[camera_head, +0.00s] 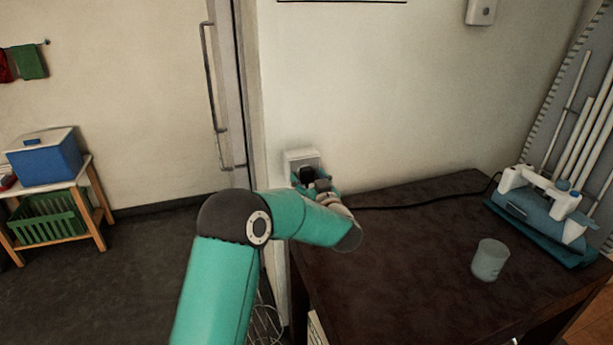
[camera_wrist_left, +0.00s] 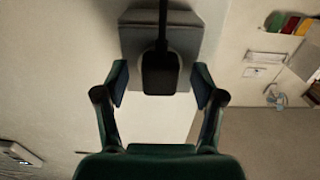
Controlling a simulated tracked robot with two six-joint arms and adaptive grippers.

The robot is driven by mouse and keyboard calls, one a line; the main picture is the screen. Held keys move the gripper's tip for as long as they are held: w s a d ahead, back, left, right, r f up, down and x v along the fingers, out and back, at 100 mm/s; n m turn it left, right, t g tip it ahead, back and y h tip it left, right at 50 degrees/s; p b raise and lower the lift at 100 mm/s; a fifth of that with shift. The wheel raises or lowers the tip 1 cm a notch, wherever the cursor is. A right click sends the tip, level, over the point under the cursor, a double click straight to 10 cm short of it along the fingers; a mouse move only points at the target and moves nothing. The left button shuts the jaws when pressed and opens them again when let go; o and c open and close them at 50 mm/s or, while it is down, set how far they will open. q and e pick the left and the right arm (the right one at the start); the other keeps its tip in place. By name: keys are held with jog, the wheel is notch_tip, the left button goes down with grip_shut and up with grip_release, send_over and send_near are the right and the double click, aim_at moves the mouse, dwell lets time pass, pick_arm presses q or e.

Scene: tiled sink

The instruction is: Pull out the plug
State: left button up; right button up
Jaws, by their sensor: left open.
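The black plug (camera_head: 306,174) sits in a pale wall socket (camera_head: 301,157) above the left end of the dark table. It also shows in the left wrist view as a black plug (camera_wrist_left: 160,78) against the grey socket plate (camera_wrist_left: 192,42), with its cord rising toward the top of the picture. My left gripper (camera_wrist_left: 161,85) is open, with one finger on each side of the plug and a visible gap on both sides. In the head view the left gripper (camera_head: 315,184) is at the socket, partly hidden behind my arm. My right gripper is in neither view.
A dark table (camera_head: 420,235) stands against the wall, with a black cable (camera_head: 400,206) along its back. A translucent cup (camera_head: 490,260) stands on it, and a white and teal device (camera_head: 545,205) is at the right. A door frame (camera_head: 240,90) is left of the socket.

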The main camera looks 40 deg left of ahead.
aim_at(309, 178)
pick_arm(q)
jog(key=shift+c, duration=0.2)
grip_shut()
dwell(0.3)
jog(key=shift+d, duration=0.15)
jog(key=shift+b+v, duration=0.35)
jog(key=shift+v, duration=2.5)
